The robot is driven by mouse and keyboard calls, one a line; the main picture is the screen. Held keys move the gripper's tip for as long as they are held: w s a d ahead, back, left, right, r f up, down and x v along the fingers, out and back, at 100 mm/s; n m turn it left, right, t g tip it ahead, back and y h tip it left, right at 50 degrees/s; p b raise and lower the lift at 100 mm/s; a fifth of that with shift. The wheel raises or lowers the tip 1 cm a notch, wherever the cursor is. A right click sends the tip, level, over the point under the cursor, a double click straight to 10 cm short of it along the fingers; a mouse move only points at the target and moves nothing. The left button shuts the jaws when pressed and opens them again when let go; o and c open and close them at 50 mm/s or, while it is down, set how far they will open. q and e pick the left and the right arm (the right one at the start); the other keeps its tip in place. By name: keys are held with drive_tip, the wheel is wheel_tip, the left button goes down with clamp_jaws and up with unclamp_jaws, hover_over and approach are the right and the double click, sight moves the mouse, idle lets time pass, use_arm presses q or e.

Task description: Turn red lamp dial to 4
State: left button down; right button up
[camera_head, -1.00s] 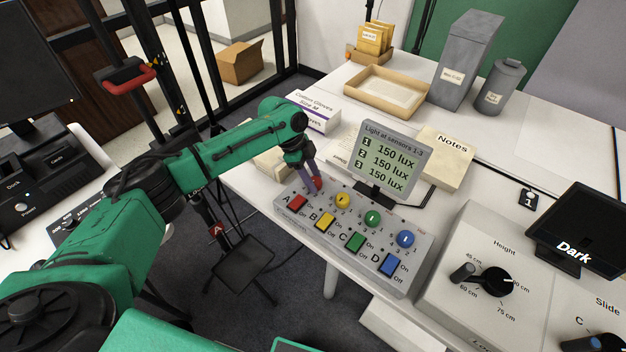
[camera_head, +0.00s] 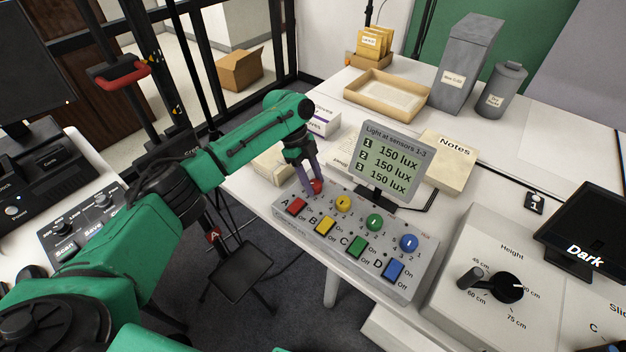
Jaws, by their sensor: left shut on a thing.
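The lamp control panel (camera_head: 344,262) is a grey box on the white table. It has a row of round dials: red (camera_head: 317,187), yellow (camera_head: 343,203), green (camera_head: 374,222) and blue (camera_head: 409,242). The red dial is the leftmost. My left gripper (camera_head: 313,185) points down onto the red dial, shut on it, and its purple fingers hide part of the dial and its numbers. The dial's setting cannot be read. A small screen (camera_head: 391,158) behind the panel reads 150 lux for sensors 1, 2 and 3. My right gripper is not in view.
In front of the dials are red (camera_head: 296,207), yellow (camera_head: 325,225), green (camera_head: 357,246) and blue (camera_head: 393,269) switches marked A to D. A height control box (camera_head: 480,312) stands to the right of the panel.

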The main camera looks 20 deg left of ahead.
use_arm(q)
drive_tip(key=shift+c, duration=1.9)
unclamp_jaws()
drive_tip(key=b+v, duration=0.1)
drive_tip(key=v, duration=1.3)
drive_tip(key=shift+r, duration=0.35)
drive_tip(key=shift+s+a, duration=0.1)
